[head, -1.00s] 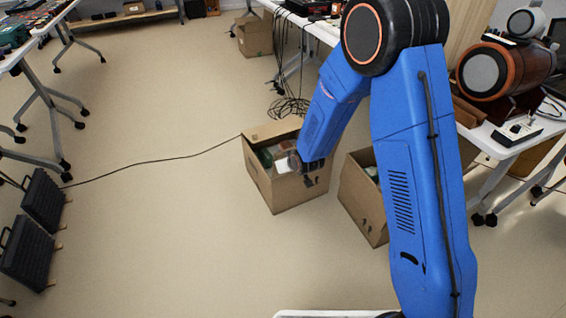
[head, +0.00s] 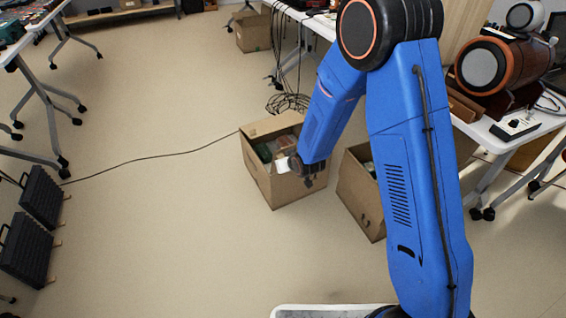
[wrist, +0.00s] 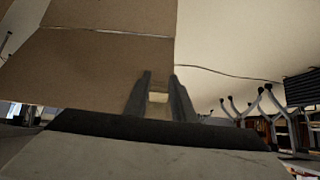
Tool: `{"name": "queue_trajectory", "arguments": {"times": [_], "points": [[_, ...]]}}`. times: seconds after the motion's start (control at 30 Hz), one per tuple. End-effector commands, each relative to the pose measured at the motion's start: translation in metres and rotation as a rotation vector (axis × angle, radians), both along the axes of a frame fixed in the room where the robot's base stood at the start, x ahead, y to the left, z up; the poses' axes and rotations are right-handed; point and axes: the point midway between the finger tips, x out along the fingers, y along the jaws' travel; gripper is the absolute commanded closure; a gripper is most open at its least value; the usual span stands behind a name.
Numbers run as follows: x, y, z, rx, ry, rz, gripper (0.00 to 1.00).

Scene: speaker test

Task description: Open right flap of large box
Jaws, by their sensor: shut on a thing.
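The large box (head: 270,187) is an open-topped brown cardboard box on the floor in the head view. A flap (head: 268,126) stands out along its back left edge. Several items (head: 268,150) show inside. My gripper (head: 309,181) is down at the box's right side, partly hidden by my blue arm. In the wrist view, my two dark fingers (wrist: 159,97) are close together over a brown cardboard panel (wrist: 95,68) and shut on cardboard, seemingly the right flap. The exact grip and most of the right flap are hidden in the head view.
A second open box (head: 360,195) stands close on the right, partly behind my arm. Cables (head: 288,103) lie behind the large box, and a thin cable (head: 150,159) runs left. Tables stand on both sides.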

Motion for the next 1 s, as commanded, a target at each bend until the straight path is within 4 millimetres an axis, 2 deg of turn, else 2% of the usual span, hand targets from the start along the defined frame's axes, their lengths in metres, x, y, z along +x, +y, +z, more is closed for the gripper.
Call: {"name": "queue_trajectory", "arguments": {"times": [0.07,0.1,0.17,0.2,0.63,1.0], "points": [[-0.002,0.0,-0.002,-0.003,0.005,0.002,1.0],[-0.002,0.0,-0.002,-0.003,0.005,0.002,0.75],[-0.002,0.0,-0.002,-0.002,0.004,0.001,0.6],[-0.001,0.0,-0.002,-0.002,0.004,0.001,0.58],[-0.005,-0.002,0.006,0.0,-0.001,0.0,0.58],[-0.04,-0.019,0.041,0.0,-0.001,0.0,0.58]]}}
